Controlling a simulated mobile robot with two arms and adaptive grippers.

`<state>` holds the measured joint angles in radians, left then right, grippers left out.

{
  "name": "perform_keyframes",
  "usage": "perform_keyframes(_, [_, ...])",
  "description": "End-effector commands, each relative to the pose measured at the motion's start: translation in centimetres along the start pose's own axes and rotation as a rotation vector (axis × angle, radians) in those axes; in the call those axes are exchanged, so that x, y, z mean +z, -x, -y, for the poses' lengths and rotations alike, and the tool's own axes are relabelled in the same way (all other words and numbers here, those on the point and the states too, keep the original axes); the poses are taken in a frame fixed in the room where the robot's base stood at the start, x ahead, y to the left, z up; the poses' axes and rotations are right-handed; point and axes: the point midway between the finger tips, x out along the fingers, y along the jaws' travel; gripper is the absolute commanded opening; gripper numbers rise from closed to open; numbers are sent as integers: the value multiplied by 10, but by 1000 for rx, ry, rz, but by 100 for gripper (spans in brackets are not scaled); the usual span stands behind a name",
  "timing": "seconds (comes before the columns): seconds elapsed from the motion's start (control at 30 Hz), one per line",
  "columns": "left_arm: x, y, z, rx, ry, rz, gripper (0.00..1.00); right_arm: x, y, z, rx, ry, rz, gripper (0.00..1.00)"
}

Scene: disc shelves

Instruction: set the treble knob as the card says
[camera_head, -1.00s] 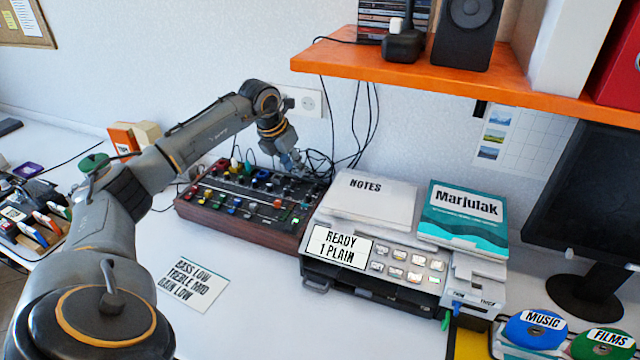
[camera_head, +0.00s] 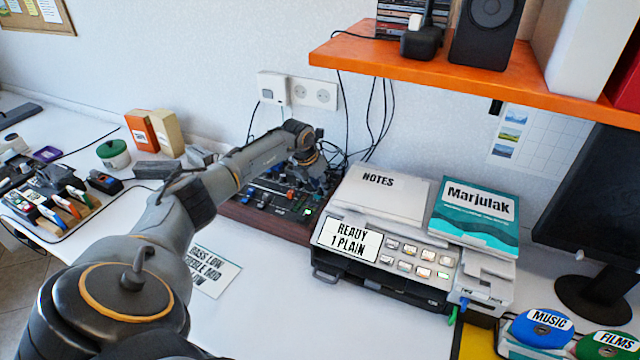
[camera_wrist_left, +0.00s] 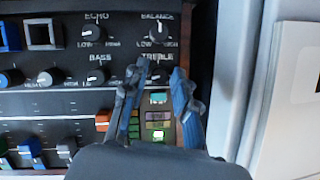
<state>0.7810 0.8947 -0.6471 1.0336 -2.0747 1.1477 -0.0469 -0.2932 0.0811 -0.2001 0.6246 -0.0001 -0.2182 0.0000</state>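The mixer (camera_head: 262,222), a dark panel with a wooden front, sits left of the printer, partly hidden by my left arm. In the left wrist view, the TREBLE knob (camera_wrist_left: 158,74) is at the panel's right, under its label and below the BALANCE knob (camera_wrist_left: 159,32); the BASS knob (camera_wrist_left: 97,76) is to its left. My left gripper (camera_wrist_left: 161,70) has its two fingers apart, one on each side of the TREBLE knob; contact is not clear. The card (camera_head: 218,276) lies on the desk, partly covered by my arm; earlier it read BASS LOW, TREBLE MID, GAIN LOW.
A printer (camera_head: 385,275) with a NOTES stack (camera_head: 380,192) and a teal Marjulak book (camera_head: 477,215) stands close to the mixer's right. An orange shelf (camera_head: 450,78) overhangs behind. Cables hang behind the mixer. The front desk is clear.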

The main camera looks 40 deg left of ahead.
Motion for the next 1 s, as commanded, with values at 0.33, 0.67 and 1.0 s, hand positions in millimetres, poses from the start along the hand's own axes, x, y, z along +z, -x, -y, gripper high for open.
perform_keyframes(0.33, [0,-1,0,0,0,1,12,9,0,3,-4,-1,13,42])
perform_keyframes(0.67, [0,-1,-1,-5,-13,2,0,10,-3,4,-4,-1,16,42])
perform_keyframes(1.0, [0,-4,-2,-70,-169,3,0,13,-28,4,-4,-1,15,42])
